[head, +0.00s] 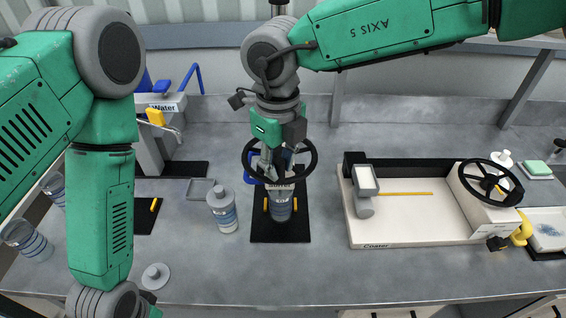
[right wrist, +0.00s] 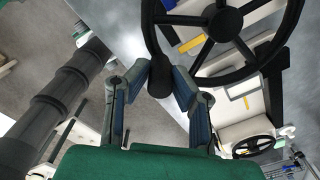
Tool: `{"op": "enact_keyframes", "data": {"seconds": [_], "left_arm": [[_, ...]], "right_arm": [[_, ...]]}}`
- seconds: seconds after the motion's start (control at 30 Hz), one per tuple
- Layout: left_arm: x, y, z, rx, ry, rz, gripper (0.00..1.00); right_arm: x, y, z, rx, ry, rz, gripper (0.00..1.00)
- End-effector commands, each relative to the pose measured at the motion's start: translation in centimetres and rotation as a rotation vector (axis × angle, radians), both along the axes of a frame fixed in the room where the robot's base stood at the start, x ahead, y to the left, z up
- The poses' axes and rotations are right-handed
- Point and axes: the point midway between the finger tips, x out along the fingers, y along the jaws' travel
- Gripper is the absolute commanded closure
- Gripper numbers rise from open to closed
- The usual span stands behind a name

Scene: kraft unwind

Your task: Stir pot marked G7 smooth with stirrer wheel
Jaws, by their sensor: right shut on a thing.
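In the right wrist view, my right gripper's fingers (right wrist: 160,88) are shut on the dark knob (right wrist: 159,76) at the rim of the wheel (right wrist: 223,28). A grey pot with a blue band (head: 281,206) stands upright under the stirrer, between yellow clamps. Its mark is too small to read. My left arm hangs at the left, and its gripper is out of view.
A lidded grey pot (head: 222,209) stands left of the stirrer. A round lid (head: 155,276) lies near the front edge. The coater (head: 410,243), with its own black wheel (head: 490,183), fills the right. More pots (head: 27,239) stand far left, near the water tap.

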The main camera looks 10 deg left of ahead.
Motion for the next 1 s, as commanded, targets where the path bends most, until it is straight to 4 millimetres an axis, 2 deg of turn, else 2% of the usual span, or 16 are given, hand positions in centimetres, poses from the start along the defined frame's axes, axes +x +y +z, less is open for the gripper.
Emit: {"op": "enact_keyframes", "data": {"seconds": [0.13,0.17,0.2,0.5,0.63,0.77,1.0], "left_arm": [[0.0,0.0,0.0,0.0,0.0,0.0,1.0],[0.0,0.0,0.0,0.0,0.0,0.0,1.0],[0.0,0.0,0.0,0.0,0.0,0.0,1.0],[0.0,0.0,0.0,0.0,-0.001,0.0,1.0],[-0.3,-0.1,0.1,0.001,-0.003,0.0,1.0],[-0.3,-0.1,0.1,0.001,-0.003,0.0,1.0],[-0.3,-0.1,0.1,0.001,-0.003,0.0,1.0]], "right_arm": [[0.3,0.1,0.2,0.007,-0.007,-0.002,1.0],[0.3,0.1,0.2,0.007,-0.007,-0.002,0.7],[0.3,0.1,0.2,0.007,-0.007,-0.002,0.61],[0.0,0.0,0.2,0.003,-0.004,0.0,0.61],[0.1,0.0,1.1,0.005,-0.007,-0.001,0.61],[0.1,0.0,3.3,0.006,-0.005,-0.001,0.61],[0.3,0.1,8.4,0.005,-0.005,-0.002,0.61]]}}
